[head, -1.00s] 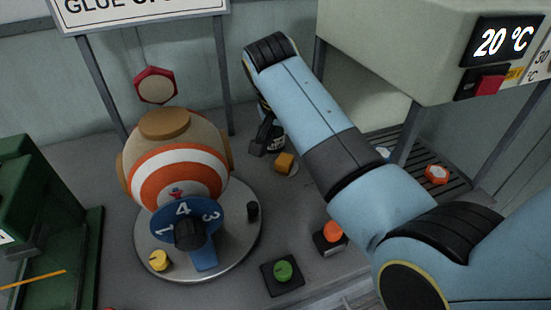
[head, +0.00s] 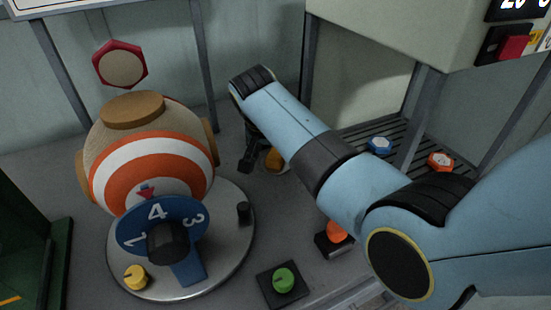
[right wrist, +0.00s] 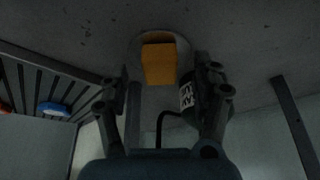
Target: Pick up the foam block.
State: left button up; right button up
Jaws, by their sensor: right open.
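The foam block (head: 273,158) is a small orange-yellow block, partly hidden behind my right arm in the head view. In the right wrist view the block (right wrist: 159,64) sits on a round pale disc (right wrist: 184,50), ahead of and between my fingers. My right gripper (head: 250,155) points down beside the block, on its left in the head view. In the right wrist view the right gripper (right wrist: 162,75) is open, with one finger on each side and a gap around the block. My left gripper is not in view.
A dark labelled can (right wrist: 187,96) stands close to one finger. A striped ball (head: 150,170) sits on a round turntable (head: 232,245) at left. A green button (head: 284,280) and an orange one (head: 337,232) are in front. A slatted rack (head: 400,145) holds hexagonal pieces.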

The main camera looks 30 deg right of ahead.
jog(key=shift+x, duration=0.8)
jog(key=c, duration=1)
